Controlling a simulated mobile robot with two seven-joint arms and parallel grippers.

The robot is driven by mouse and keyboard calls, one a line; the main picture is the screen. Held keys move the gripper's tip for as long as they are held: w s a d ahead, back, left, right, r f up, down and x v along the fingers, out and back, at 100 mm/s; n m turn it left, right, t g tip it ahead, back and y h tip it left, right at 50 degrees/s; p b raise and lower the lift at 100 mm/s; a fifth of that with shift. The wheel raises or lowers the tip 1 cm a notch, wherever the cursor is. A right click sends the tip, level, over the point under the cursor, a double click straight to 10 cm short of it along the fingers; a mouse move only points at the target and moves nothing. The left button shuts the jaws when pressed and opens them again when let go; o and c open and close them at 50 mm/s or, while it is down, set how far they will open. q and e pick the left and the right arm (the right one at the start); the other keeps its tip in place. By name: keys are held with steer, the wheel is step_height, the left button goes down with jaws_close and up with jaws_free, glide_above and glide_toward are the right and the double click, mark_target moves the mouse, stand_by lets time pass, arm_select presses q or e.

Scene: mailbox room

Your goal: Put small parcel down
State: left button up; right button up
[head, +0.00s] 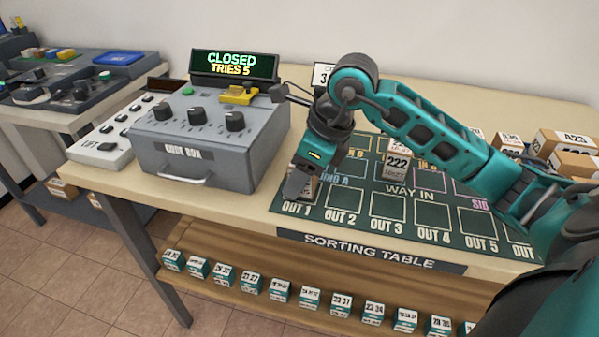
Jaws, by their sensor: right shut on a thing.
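My right gripper (299,184) points down over the OUT 1 square of the sorting mat, at the left end of the row. It is shut on a small parcel (305,190), of which only a part shows beside the fingers. Whether the parcel touches the mat (330,218) I cannot tell. The square OUT 2 (343,199) just to the right is empty. My left gripper is not in the head view.
A grey code box (210,140) with knobs stands close left; its display (233,65) reads CLOSED, TRIES 5. A parcel marked 222 (397,168) stands on the mat. More parcels (572,143) lie at the right. Several small boxes (280,290) line the lower shelf.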

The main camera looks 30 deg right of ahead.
steer(key=shift+f, duration=0.2)
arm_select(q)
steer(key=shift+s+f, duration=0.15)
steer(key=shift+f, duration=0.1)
arm_select(e)
steer(key=o, duration=1.1)
steer(key=shift+s+d+r, duration=0.1)
steer(key=shift+r, duration=0.45)
arm_select(q)
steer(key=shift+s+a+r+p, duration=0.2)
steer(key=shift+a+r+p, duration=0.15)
steer(key=shift+p, duration=0.55)
arm_select(e)
steer(key=v, duration=1.1)
steer(key=shift+r, duration=0.15)
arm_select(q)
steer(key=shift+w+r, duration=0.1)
arm_select(e)
steer(key=shift+s+d, duration=0.1)
